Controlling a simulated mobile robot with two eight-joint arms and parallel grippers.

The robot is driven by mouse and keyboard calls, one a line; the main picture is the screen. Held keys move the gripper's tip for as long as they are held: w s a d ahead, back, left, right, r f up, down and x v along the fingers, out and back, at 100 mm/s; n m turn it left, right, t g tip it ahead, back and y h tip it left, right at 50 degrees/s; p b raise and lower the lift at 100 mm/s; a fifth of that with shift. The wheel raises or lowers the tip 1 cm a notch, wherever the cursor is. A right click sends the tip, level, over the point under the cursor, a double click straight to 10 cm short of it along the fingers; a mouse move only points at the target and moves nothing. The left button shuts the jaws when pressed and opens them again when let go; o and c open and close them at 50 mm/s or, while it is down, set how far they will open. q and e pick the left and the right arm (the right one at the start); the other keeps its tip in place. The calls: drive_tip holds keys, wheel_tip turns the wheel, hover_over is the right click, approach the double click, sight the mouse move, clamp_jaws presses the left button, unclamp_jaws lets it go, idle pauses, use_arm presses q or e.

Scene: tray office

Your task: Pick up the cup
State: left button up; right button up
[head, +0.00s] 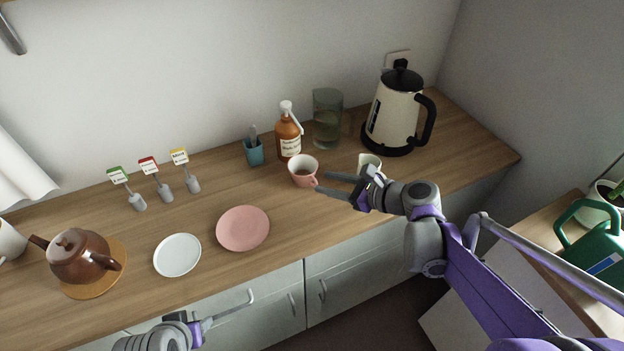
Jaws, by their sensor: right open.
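A pink cup (303,172) stands upright on the wooden counter, in front of the amber bottle. Its handle points to the lower right. My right gripper (322,183) is open, with its fingers pointing left at the cup's right side, close to the handle. I cannot tell whether a finger touches it. A second, pale cup (370,162) stands behind my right gripper and is partly hidden by it. My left gripper (226,311) is low in the picture, in front of the counter, away from the cups. Only part of it shows.
An amber pump bottle (288,138), a glass jar (327,120) and a kettle (395,110) stand behind the cups. A blue holder (254,152) is left of the bottle. A pink plate (243,228), a white plate (177,255) and a brown teapot (78,256) are further left.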

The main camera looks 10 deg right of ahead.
sight(298, 161)
drive_tip(key=x, duration=0.4)
drive_tip(key=shift+w+d+f, duration=0.1)
drive_tip(key=shift+w, duration=0.25)
drive_tip(key=shift+x, duration=3.15)
drive_tip(key=shift+d, duration=0.15)
drive_tip(key=shift+c, duration=0.2)
clamp_jaws()
drive_tip(key=shift+f, duration=0.1)
